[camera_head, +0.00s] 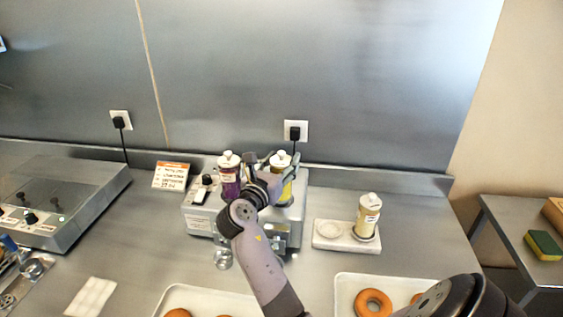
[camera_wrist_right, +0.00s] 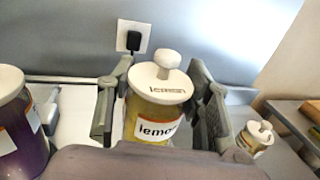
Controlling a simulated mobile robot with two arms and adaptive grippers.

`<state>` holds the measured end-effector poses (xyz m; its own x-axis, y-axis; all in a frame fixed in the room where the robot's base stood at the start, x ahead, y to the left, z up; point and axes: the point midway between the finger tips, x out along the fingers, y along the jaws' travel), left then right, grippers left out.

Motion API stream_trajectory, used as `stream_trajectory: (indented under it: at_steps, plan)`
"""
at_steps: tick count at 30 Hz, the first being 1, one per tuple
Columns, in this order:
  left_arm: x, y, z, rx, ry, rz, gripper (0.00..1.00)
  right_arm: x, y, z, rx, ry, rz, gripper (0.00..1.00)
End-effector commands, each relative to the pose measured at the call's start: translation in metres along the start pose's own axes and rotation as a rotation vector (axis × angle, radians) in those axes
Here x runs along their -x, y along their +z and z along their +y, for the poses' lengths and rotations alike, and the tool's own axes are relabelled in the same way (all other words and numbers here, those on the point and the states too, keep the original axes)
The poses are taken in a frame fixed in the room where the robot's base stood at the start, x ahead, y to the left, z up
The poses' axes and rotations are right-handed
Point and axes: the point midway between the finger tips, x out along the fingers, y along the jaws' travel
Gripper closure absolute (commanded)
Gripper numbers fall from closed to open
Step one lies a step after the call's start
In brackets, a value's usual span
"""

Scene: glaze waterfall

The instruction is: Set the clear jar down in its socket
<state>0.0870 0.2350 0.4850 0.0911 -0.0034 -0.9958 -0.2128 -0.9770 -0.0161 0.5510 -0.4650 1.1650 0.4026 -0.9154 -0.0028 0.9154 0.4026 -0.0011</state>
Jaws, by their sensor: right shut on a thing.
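My right gripper (camera_head: 273,161) is shut on a glass jar (camera_head: 281,162) with a white knobbed lid, above the right part of the grey machine (camera_head: 199,224). In the right wrist view this jar (camera_wrist_right: 156,129) has yellow contents and a label reading "lemon", with a finger on each side. It looks about upright. Its base and any socket under it are hidden by my gripper and arm, so I cannot tell whether it is seated. A purple jar (camera_head: 229,178) stands at the machine's left; it also shows in the right wrist view (camera_wrist_right: 22,135). My left gripper is out of view.
A white two-place stand (camera_head: 328,243) on the right has an empty left place and a pale-yellow jar (camera_head: 368,216) at its right. A price card (camera_head: 171,176) stands left. Doughnut trays (camera_head: 345,283) lie in front. The wall and sockets (camera_head: 295,131) are close behind.

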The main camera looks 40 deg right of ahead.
Motion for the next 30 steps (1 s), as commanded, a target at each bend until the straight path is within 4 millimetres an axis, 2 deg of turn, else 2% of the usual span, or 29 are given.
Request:
stream_trajectory:
  at_steps: [28, 29, 30]
  plan:
    - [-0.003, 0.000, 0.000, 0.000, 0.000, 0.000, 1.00, 0.000, -0.010, 0.000, 0.000, 0.000, -0.004, 1.00]
    - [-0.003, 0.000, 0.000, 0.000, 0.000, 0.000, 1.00, 0.000, -0.010, 0.000, 0.000, 0.000, -0.004, 0.52]
    - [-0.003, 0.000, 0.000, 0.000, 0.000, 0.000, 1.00, 0.000, -0.009, 0.000, 0.000, 0.000, -0.004, 0.50]
